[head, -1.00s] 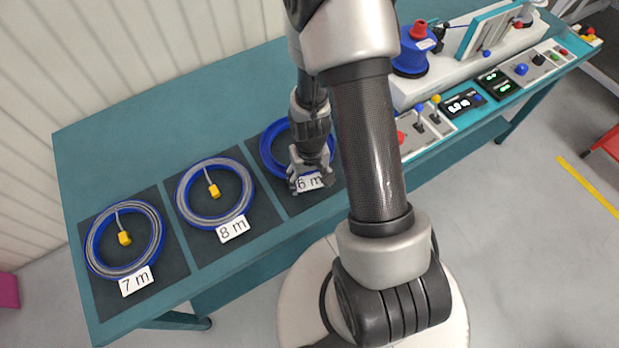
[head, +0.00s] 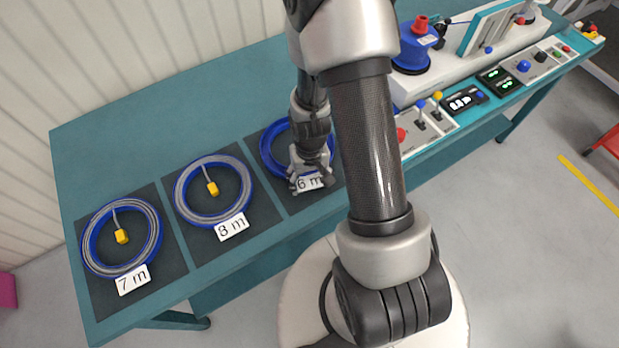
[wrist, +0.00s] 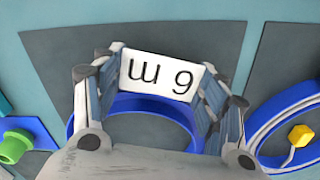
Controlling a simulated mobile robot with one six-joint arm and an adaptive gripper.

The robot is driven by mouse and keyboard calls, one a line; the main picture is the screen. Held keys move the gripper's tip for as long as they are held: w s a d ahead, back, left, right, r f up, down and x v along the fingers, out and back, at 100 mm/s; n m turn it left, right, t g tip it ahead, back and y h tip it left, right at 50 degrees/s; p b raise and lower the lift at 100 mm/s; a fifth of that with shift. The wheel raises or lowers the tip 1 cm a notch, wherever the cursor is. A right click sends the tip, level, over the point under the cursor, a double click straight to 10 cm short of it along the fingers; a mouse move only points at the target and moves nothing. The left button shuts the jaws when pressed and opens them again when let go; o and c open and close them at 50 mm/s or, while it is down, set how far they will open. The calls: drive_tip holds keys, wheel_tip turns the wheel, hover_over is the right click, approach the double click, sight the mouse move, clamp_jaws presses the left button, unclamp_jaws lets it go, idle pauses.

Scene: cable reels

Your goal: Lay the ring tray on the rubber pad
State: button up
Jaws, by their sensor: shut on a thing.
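The ring tray (head: 268,155) is a blue ring with a white "6 m" label (head: 309,182) on its near side. My gripper (head: 311,178) is shut on the tray's label side. In the wrist view, the fingers (wrist: 160,85) stand on both sides of the label, and the blue ring (wrist: 150,103) shows behind it. The dark grey rubber pad (head: 282,192) lies beneath the tray on the teal table. I cannot tell whether the tray touches the pad or is slightly above it. My arm hides part of the ring and the pad's right side.
Two more blue trays with coiled cable and yellow ends, labelled "8 m" (head: 232,227) and "7 m" (head: 133,279), lie on dark pads to the left. A control panel (head: 470,98) with switches and displays stands right. The table's back left is clear.

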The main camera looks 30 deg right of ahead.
drive_tip(key=o, duration=2)
drive_tip(key=shift+o, duration=0.4)
drive_tip(key=shift+o, duration=1.1)
drive_tip(key=shift+r+p, duration=3.05)
drive_tip(key=shift+r, duration=1)
